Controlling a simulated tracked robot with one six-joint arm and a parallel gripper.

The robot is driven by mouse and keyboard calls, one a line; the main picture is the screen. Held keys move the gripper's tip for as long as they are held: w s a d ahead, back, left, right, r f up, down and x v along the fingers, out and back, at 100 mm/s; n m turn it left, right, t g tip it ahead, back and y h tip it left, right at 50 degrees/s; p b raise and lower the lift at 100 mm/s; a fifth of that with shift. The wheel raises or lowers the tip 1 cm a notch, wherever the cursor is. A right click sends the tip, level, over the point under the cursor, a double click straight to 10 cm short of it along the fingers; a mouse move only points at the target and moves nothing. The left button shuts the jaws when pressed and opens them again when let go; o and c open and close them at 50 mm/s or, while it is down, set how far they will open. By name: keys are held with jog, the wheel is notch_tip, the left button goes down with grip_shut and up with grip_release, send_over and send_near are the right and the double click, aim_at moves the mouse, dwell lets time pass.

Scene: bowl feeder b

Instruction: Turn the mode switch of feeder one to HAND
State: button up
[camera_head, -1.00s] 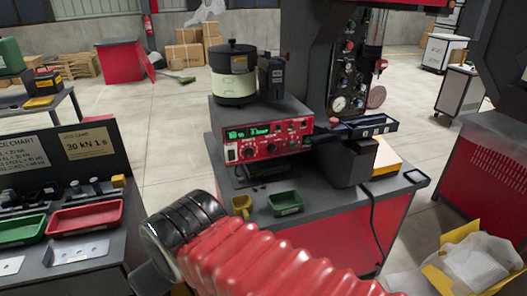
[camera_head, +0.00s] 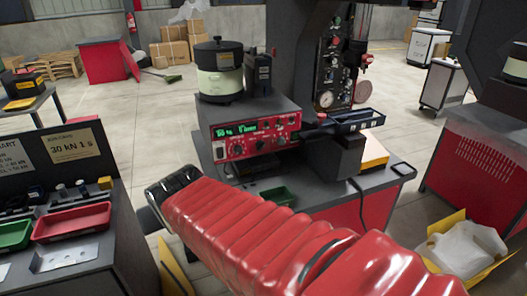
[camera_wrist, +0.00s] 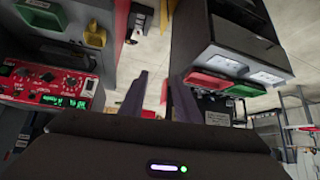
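A red control panel (camera_head: 255,137) with a lit green display and several dark knobs fronts a grey box on the machine bench. It also shows upside down at the left of the wrist view (camera_wrist: 45,85). Its lettering is too small to read, so I cannot tell which knob is the mode switch or where it points. My gripper (camera_wrist: 158,95) shows two dark fingers apart with nothing between them. It is to one side of the panel, not touching it. In the head view my red sleeved arm reaches in front of the bench, and the fingers cannot be made out.
A pale round bowl unit (camera_head: 219,72) stands on the grey box. A black tray-like track (camera_head: 352,122) projects at the panel's right. A small green bin (camera_head: 277,195) sits below the panel. At left is a bench with a red tray (camera_head: 72,222) and a green tray (camera_head: 14,235).

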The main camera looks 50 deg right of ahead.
jog(key=w+d+f+m+t+h, duration=0.1)
jog(key=w+d+m, duration=0.1)
jog(key=w+d, duration=0.35)
jog(key=w+d+m+t+h, duration=0.1)
jog(key=w+d+m+h, duration=0.1)
jog(key=d, duration=0.7)
jog(key=m+t+h, duration=0.3)
jog(key=m+t, duration=0.2)
jog(key=m, duration=0.2)
send_near(262, 148)
jog(key=v, duration=0.4)
jog(key=f+v, duration=0.1)
jog(key=shift+s+a, duration=0.2)
jog(key=shift+s, duration=0.2)
jog(key=x, duration=1.3)
jog(key=shift+w+d+r, duration=0.25)
jog(key=shift+w+r, duration=0.1)
jog(key=shift+r, duration=0.05)
jog(key=shift+c, duration=0.6)
